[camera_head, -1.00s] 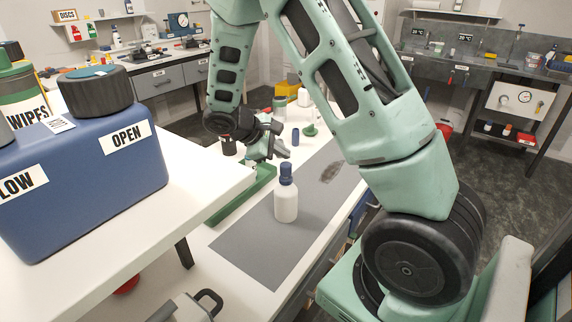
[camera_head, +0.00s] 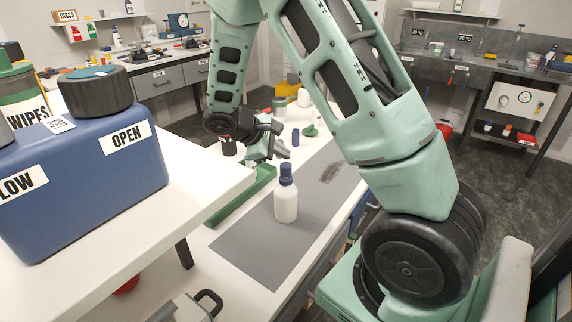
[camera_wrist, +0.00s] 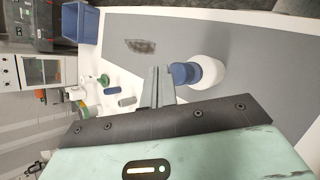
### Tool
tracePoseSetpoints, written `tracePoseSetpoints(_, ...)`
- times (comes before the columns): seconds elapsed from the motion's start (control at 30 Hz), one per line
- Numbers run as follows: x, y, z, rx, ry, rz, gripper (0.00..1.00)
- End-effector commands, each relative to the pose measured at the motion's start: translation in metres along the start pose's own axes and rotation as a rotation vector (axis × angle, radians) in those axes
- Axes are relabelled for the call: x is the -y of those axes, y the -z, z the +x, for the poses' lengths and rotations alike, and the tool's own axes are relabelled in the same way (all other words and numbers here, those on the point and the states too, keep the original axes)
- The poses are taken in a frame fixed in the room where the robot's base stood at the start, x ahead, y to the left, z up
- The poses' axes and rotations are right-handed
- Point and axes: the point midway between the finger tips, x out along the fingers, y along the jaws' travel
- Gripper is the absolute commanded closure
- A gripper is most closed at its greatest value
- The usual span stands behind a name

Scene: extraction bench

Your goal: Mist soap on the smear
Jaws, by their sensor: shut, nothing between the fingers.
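The smear (camera_head: 330,172) is a dark grey patch on the far part of the grey mat (camera_head: 252,240). It also shows in the wrist view (camera_wrist: 141,46). A white bottle with a dark blue cap (camera_head: 286,200) stands upright on the mat, nearer than the smear; in the wrist view its cap and white body (camera_wrist: 205,71) are seen from above. My gripper (camera_head: 272,148) is over the bench beyond the bottle's left side. In the wrist view its fingers (camera_wrist: 158,82) are together and empty, beside the cap and seemingly apart from it.
A green tray (camera_head: 243,196) lies along the mat's left edge. A small blue cylinder (camera_head: 295,137) and several other containers stand at the bench's far end. A large blue container (camera_head: 90,170) sits on the raised white shelf at left. The mat between bottle and smear is clear.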

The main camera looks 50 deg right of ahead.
Motion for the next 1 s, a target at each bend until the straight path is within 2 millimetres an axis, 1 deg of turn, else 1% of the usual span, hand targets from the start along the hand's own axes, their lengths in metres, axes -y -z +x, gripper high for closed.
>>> tracePoseSetpoints(0.47,0.0002,0.0001,0.0002,0.0,0.0,0.0,1.0)
tracePoseSetpoints(0.77,0.0049,0.0046,0.0067,0.001,0.0,0.0,1.0)
tracePoseSetpoints(1.0,0.0046,0.0044,0.0062,0.0,0.0,0.0,1.0)
